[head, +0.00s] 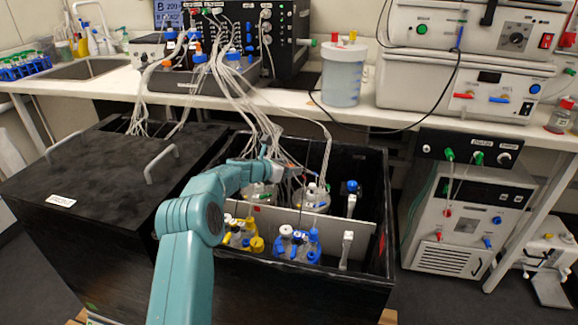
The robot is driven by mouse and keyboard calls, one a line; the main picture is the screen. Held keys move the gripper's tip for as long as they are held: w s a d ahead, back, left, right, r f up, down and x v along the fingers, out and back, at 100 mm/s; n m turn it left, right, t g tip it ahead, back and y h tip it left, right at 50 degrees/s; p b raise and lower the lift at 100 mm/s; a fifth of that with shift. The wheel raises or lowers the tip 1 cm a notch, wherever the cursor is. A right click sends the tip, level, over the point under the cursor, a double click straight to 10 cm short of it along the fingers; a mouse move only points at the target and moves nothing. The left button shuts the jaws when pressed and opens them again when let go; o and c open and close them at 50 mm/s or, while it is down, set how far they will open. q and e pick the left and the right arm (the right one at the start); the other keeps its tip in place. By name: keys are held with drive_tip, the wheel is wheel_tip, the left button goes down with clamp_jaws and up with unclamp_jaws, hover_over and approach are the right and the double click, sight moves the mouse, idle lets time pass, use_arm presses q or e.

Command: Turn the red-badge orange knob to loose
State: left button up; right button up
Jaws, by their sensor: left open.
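My left arm, teal, reaches up from the bottom over the open black box (330,285). My left gripper (282,166) is over the back half of the box, among pale tubes, with its jaws open. It is small and partly lost in the tubes, so I cannot tell whether it touches anything. A small red mark (257,209) shows on the light divider plate (340,222) inside the box. I cannot make out an orange knob with a red badge; the gripper, wrist and tubes hide part of that area. My right gripper is not in view.
Blue-capped vessels (298,243) and yellow-capped vessels (243,236) stand in the front of the box. A closed black lid (110,170) with two handles is at left. Tubes run up to the bench (220,98). A white jar (343,75) stands on it.

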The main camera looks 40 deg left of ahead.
use_arm(q)
drive_tip(key=shift+w+f, duration=0.1)
drive_tip(key=shift+w, duration=0.2)
